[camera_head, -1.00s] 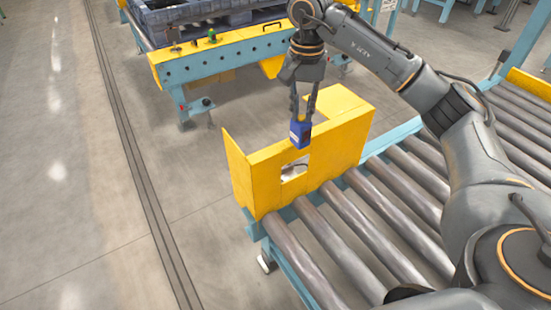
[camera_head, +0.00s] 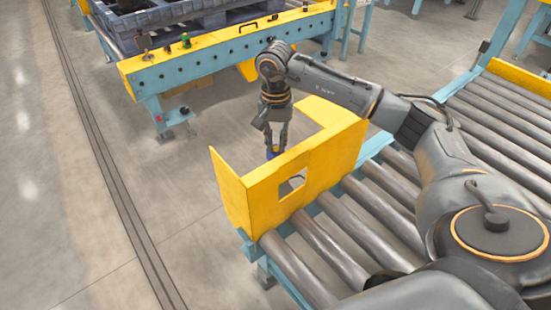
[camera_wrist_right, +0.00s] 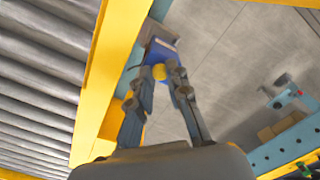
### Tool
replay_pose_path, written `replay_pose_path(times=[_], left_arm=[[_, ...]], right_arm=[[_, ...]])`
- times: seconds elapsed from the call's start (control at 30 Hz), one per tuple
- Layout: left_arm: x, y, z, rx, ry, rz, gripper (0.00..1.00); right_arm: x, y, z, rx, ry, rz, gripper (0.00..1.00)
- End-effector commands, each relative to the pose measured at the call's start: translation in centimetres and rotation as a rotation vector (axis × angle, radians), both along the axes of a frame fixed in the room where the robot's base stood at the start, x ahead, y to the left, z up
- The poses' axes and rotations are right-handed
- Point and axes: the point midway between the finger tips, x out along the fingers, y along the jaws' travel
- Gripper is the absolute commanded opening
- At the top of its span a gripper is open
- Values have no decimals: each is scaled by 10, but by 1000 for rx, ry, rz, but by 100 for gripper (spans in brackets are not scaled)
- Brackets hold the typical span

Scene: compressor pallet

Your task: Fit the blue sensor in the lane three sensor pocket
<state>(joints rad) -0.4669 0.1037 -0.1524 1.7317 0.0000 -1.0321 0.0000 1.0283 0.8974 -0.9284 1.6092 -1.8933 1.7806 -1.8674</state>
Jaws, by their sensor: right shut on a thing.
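My right gripper (camera_head: 275,148) points down just behind the yellow guard at the end of the roller conveyor. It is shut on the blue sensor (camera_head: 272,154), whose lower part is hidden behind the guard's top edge. In the right wrist view the gripper (camera_wrist_right: 165,75) holds the blue sensor (camera_wrist_right: 160,52) between its fingertips, with a yellow round part facing the camera. A grey-blue piece shows just beyond the sensor; I cannot tell whether they touch. The lane three sensor pocket cannot be made out for certain. My left gripper is not in view.
The yellow guard (camera_head: 325,160) has a square opening and side walls close to the gripper. Conveyor rollers (camera_head: 345,235) lie to its right. Open floor lies left.

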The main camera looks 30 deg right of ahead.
Motion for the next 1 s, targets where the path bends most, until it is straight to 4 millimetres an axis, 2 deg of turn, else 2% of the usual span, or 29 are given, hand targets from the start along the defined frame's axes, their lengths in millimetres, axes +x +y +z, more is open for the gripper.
replay_pose_path(times=[0.03, 0.27, 0.5, 0.9, 0.93, 1.0], left_arm=[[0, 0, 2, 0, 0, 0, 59], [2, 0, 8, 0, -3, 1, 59], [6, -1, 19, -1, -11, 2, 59], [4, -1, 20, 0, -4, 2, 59], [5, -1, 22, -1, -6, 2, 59], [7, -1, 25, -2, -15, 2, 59]], right_arm=[[-1, 0, -9, 1, 2, 0, 0], [0, 0, -25, 1, 1, 0, 0], [0, 0, -56, 1, 1, 0, 0], [0, 0, -59, 0, -1, 0, 0], [0, 0, -58, 1, -1, 0, 23], [0, 0, -58, 1, -1, 0, 37]])
